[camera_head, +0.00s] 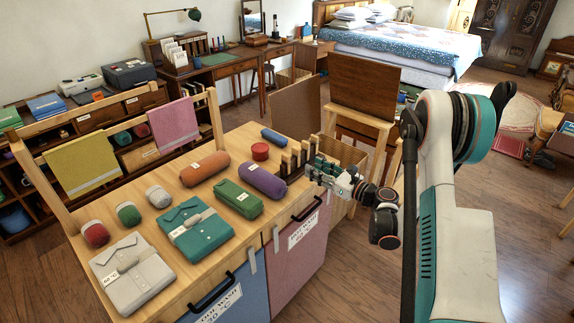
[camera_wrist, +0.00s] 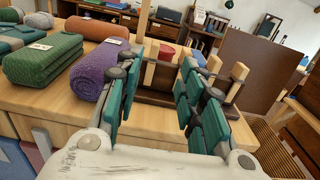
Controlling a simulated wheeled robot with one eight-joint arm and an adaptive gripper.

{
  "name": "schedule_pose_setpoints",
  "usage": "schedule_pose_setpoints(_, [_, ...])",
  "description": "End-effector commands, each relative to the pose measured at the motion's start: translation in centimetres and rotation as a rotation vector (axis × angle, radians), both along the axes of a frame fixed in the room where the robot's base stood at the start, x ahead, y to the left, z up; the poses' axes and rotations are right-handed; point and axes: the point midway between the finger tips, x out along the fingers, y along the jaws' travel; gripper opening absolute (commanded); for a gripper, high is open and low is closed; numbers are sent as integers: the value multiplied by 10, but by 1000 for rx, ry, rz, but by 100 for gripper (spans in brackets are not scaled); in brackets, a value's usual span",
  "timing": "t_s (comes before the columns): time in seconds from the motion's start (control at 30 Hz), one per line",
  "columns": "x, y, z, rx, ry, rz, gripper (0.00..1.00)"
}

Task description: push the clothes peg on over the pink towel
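The pink towel (camera_head: 174,126) hangs over a wooden rail at the back left of the wooden bench. A yellow-green towel (camera_head: 82,166) hangs on the same rail. Several upright wooden pieces (camera_head: 294,157), which look like clothes pegs, stand in a row at the bench's right end. They also show in the wrist view, one pale piece (camera_wrist: 151,64) between my fingers and another (camera_wrist: 238,72) to the right. My gripper (camera_head: 318,168) is beside this row, fingers apart in the wrist view (camera_wrist: 158,75). I cannot tell whether it touches a peg.
A rolled purple cloth (camera_head: 262,181) lies just left of my gripper, with a green roll (camera_head: 237,198) beyond it. A red round tin (camera_head: 260,151) and a blue roll (camera_head: 274,137) are behind. Folded garments (camera_head: 195,230) fill the front left.

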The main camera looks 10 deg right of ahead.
Motion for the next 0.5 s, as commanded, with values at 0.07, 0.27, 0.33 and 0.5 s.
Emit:
schedule_pose_setpoints(0.07, [4,2,-3,11,2,0,36])
schedule_pose_setpoints(0.27, [30,23,-5,12,2,2,36])
schedule_pose_setpoints(0.33, [41,31,-5,12,2,2,36])
schedule_pose_setpoints(0.5, [61,45,-4,11,2,1,36])
